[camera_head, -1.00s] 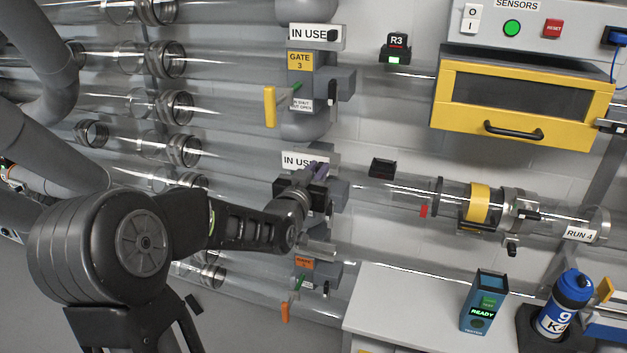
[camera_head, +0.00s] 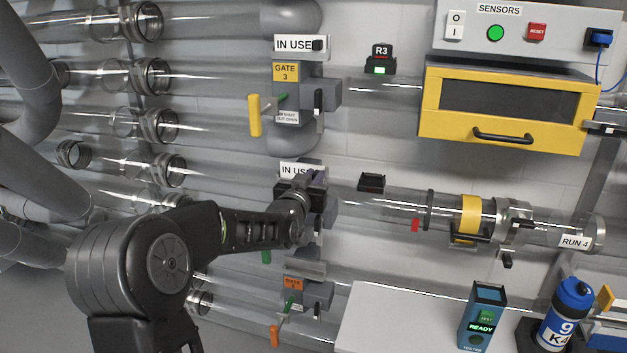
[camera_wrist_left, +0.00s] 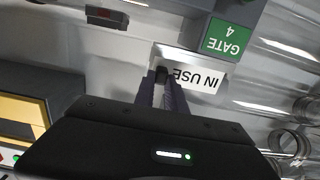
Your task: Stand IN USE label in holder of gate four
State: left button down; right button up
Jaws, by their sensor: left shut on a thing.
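The white IN USE label (camera_wrist_left: 198,76) is upside down in the left wrist view, right beside the green GATE 4 plate (camera_wrist_left: 228,37). In the head view the label (camera_head: 293,170) shows just above my left gripper (camera_head: 312,178), partly covered by it. My left gripper (camera_wrist_left: 162,75) is shut on a small dark part at the label's end. The holder of gate four is hidden behind the gripper and label, so I cannot tell whether the label is seated. My right gripper is not in view.
Above, gate three (camera_head: 286,72) has its own IN USE label (camera_head: 293,44) and a yellow handle (camera_head: 254,115). An orange-plated gate (camera_head: 293,284) is below. Clear tubes run left and right. A bench (camera_head: 390,310) with a tester (camera_head: 483,315) and a blue bottle (camera_head: 565,310) stands lower right.

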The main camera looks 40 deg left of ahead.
pick_arm(q)
jog(key=shift+f+b, duration=0.5)
jog(key=shift+b, duration=0.05)
dwell(0.9)
jog(key=c, duration=1.3)
grip_release()
jog(key=b+v, duration=0.1)
jog(key=v, duration=0.6)
jog(key=shift+s, duration=0.4)
jog(key=shift+d, duration=0.1)
